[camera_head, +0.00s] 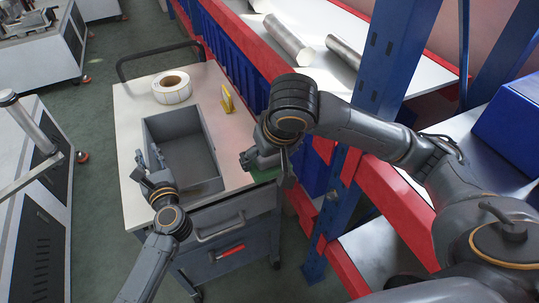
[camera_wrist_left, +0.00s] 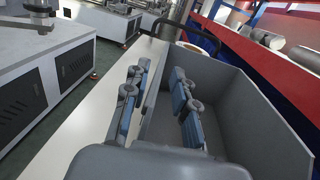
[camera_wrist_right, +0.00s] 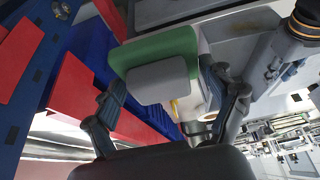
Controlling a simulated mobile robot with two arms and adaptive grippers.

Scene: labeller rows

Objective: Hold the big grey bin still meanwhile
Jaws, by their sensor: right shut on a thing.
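The big grey bin (camera_head: 208,146) stands open and looks empty on the cart top (camera_head: 130,110). It also fills the right of the left wrist view (camera_wrist_left: 235,110). My left gripper (camera_head: 149,158) is at the bin's left wall, near the front. In the left wrist view its fingers are apart, one outside the wall and one inside, with gaps showing. My right gripper (camera_head: 266,168) is right of the bin, at the cart's front right. It is shut on a grey-topped green block (camera_wrist_right: 155,50), seen between its fingers in the right wrist view.
A white label roll (camera_head: 172,86) lies behind the bin. A small yellow object (camera_head: 227,98) stands right of the bin. A blue and red rack (camera_head: 370,85) with metal cylinders (camera_head: 288,40) stands close on the right. Machines (camera_head: 35,190) stand left across the floor.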

